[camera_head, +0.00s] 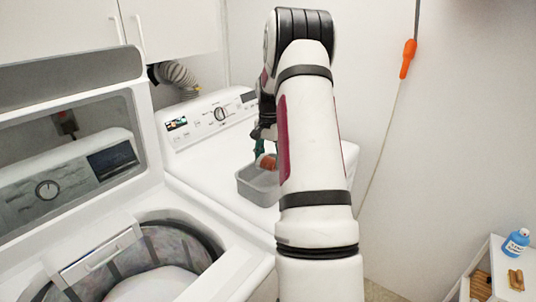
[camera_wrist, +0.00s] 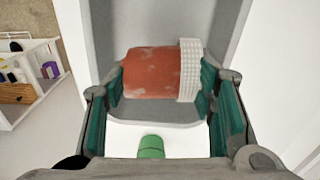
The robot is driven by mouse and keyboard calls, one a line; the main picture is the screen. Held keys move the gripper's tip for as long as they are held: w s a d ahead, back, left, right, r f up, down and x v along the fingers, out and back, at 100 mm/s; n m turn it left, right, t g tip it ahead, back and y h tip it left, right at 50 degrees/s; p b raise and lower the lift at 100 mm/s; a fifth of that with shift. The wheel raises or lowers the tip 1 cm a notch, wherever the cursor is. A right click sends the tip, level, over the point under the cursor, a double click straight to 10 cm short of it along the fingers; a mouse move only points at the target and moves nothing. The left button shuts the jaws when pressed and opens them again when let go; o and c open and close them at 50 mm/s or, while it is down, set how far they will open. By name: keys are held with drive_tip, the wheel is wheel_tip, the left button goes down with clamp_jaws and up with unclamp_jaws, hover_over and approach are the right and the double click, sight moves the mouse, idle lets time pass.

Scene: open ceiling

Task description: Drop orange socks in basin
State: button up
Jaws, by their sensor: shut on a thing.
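The orange socks (camera_wrist: 150,73) are a rolled orange bundle with a pale ribbed band at the right end. My gripper (camera_wrist: 160,80) is shut on them, with its green finger pads at both ends of the bundle. The basin (camera_head: 256,186) is a grey tub on top of the white dryer, and its grey wall also shows in the wrist view (camera_wrist: 215,30). The socks appear over the basin's opening in both views. In the head view my arm hides the basin's right part and much of my gripper (camera_head: 264,150). Whether the socks touch the basin is unclear.
An open top-loading washer (camera_head: 215,262) stands at the left, its lid (camera_head: 140,120) raised. The dryer (camera_head: 195,165) has a control panel at the back. A small white shelf (camera_head: 510,262) with a blue bottle (camera_head: 516,242) is at the lower right. A green object (camera_wrist: 151,147) lies below the basin's edge in the wrist view.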

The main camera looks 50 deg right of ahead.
drive_tip(key=shift+f, duration=0.5)
drive_tip(key=o, duration=1.3)
wheel_tip(320, 180, up, 12)
